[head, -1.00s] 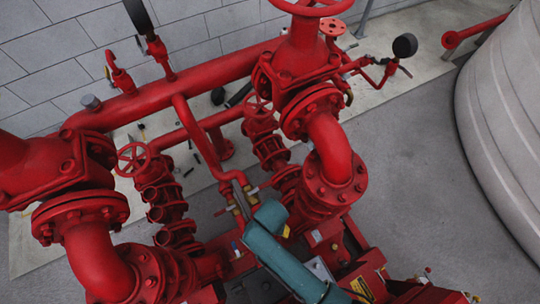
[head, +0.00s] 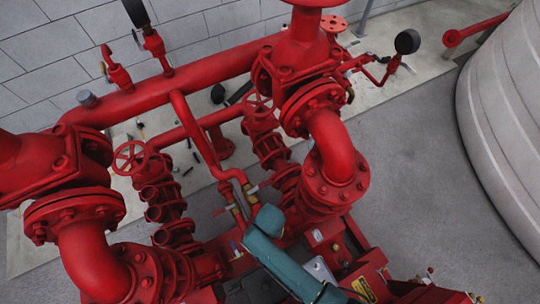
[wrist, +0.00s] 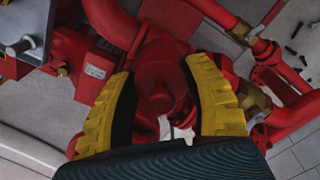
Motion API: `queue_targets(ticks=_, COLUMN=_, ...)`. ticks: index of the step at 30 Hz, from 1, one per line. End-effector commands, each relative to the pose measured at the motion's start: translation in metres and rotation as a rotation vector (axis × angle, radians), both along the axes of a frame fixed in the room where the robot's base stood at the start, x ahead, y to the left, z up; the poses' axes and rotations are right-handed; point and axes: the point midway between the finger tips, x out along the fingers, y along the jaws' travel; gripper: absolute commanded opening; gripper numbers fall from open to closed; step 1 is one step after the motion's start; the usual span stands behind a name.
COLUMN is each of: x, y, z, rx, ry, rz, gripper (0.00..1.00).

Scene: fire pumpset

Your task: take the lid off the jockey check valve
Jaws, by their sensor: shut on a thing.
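In the wrist view, my gripper (wrist: 160,70) has its two yellow-padded fingers on either side of a round red cap (wrist: 165,85), which I take to be the lid of the jockey check valve. The fingers are shut on it. More red valve body and pipe (wrist: 160,40) shows just beyond the fingertips. I cannot tell whether the lid is seated on the valve or lifted. In the head view, my teal arm reaches in at the bottom middle and hides the gripper and lid.
Thick red elbows (head: 333,145) and slim valve stacks (head: 165,205) crowd around my arm. A red handwheel (head: 131,158) stands to the left. A large pale tank (head: 505,140) is at the right. The grey floor (head: 410,200) between is clear.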

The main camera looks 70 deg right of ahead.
Motion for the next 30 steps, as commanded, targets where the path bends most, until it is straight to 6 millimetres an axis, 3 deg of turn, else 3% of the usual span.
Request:
queue_targets(ticks=8, x=0.0, y=0.0, z=0.008, rx=0.0, ry=-0.001, rz=0.0, gripper=0.13)
queue_targets(ticks=18, x=0.001, y=0.0, z=0.083, rx=-0.001, ry=-0.003, rz=0.0, gripper=0.13)
queue_targets(ticks=21, x=0.0, y=0.0, z=0.096, rx=0.0, ry=-0.001, rz=0.0, gripper=0.13)
queue_targets(ticks=30, x=0.0, y=0.0, z=0.1, rx=0.0, ry=0.001, rz=-0.007, gripper=0.13)
